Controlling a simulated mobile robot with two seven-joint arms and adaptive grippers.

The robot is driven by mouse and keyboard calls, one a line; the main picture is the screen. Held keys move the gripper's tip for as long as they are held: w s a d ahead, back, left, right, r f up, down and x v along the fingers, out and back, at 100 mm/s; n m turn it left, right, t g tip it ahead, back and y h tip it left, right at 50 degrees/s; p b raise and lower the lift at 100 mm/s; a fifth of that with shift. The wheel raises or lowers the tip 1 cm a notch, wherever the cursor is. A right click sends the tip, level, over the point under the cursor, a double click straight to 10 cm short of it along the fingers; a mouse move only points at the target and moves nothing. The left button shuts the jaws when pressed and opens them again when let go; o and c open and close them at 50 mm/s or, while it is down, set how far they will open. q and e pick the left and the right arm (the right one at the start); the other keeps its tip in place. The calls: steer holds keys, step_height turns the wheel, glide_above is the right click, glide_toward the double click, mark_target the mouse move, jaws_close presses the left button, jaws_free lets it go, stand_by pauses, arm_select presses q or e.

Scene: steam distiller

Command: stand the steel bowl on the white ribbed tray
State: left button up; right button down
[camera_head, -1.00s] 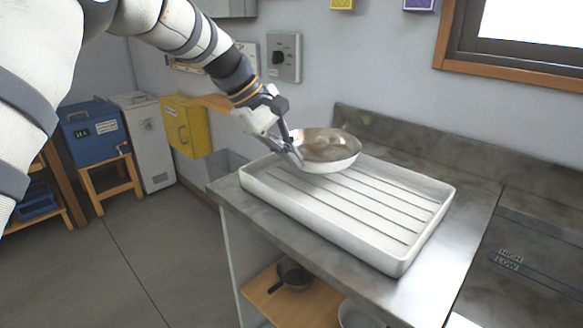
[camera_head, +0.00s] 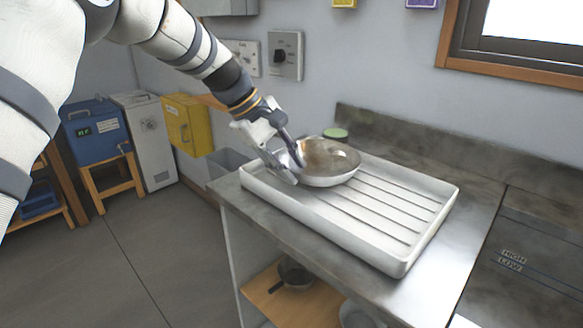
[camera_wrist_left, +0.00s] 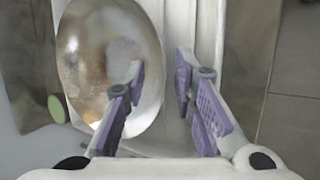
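The shiny steel bowl (camera_head: 330,164) sits upright at the far left end of the white ribbed tray (camera_head: 400,212) and appears to rest on its ribs. My left gripper (camera_head: 290,165) is at the bowl's left rim. In the left wrist view its two purple-padded fingers (camera_wrist_left: 160,100) are spread apart, one over the inside of the bowl (camera_wrist_left: 108,65) and one outside it, with the rim between them and a visible gap. The bowl's contact with the tray is partly hidden. My right gripper is in neither view.
The tray lies on a grey metal counter (camera_head: 450,285). A small green-topped object (camera_head: 335,133) stands behind the bowl. The right part of the tray is empty. A wall rises behind, and a shelf below holds a dark pan (camera_head: 294,276).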

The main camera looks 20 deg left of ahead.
arm_select(q)
steer(key=v, duration=1.1)
steer(key=shift+s+a+r, duration=0.1)
